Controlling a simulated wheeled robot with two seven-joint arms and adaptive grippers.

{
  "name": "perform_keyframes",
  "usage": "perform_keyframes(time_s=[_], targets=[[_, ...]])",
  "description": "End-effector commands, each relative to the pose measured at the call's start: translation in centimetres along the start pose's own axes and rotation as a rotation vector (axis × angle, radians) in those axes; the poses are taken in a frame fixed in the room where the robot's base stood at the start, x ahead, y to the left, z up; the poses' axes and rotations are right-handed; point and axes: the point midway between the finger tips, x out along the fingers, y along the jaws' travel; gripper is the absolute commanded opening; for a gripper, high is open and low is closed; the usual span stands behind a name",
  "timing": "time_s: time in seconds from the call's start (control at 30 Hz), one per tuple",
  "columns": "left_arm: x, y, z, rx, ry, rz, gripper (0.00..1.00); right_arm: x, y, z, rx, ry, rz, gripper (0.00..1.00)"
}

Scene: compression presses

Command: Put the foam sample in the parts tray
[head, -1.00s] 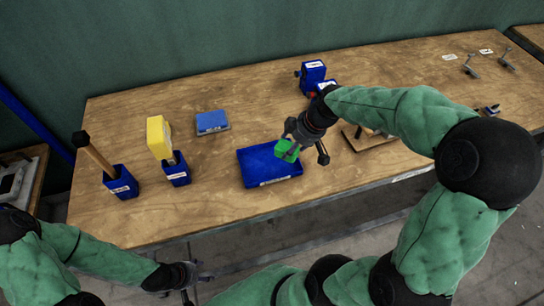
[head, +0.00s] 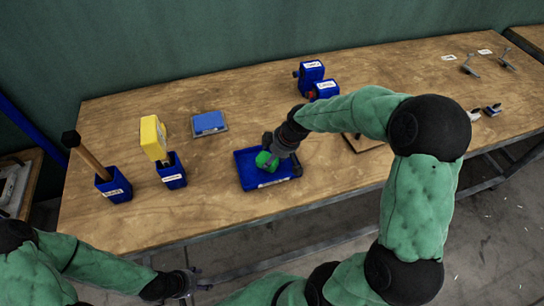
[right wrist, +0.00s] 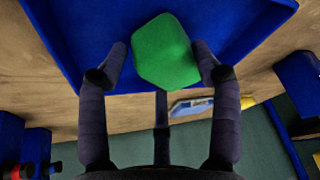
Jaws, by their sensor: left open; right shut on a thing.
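The green foam sample (head: 266,160) is held between the fingers of my right gripper (head: 269,155), over the blue parts tray (head: 244,170). In the right wrist view, the foam sample (right wrist: 166,52) sits between the two dark fingers of the right gripper (right wrist: 160,62), with the tray's blue floor (right wrist: 85,25) behind it. I cannot tell whether the foam touches the tray floor. My left gripper (head: 192,281) is open and empty, low in front of the table.
At the left, blue holders carry a dark-headed wooden-handled tool (head: 88,155) and a yellow-topped item (head: 152,138). A blue-topped flat block (head: 208,122) lies behind the tray. Blue boxes (head: 310,77) stand further back. The wooden tabletop (head: 218,190) is clear left of the tray.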

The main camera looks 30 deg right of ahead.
Motion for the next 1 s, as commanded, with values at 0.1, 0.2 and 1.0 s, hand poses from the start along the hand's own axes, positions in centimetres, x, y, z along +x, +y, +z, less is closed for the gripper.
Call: perform_keyframes(time_s=[0.1,0.2,1.0], targets=[[-0.1,0.0,0.0,0.000,0.000,0.000,0.61,-0.1,0.0,-0.1,0.000,0.001,0.001,0.20],[0.1,0.0,0.0,0.000,0.000,0.000,0.61,0.1,0.0,0.0,0.000,0.001,0.000,0.20],[-0.9,0.3,0.0,0.000,0.000,0.000,0.61,-2.8,0.1,-0.2,0.000,0.003,0.004,0.89]])
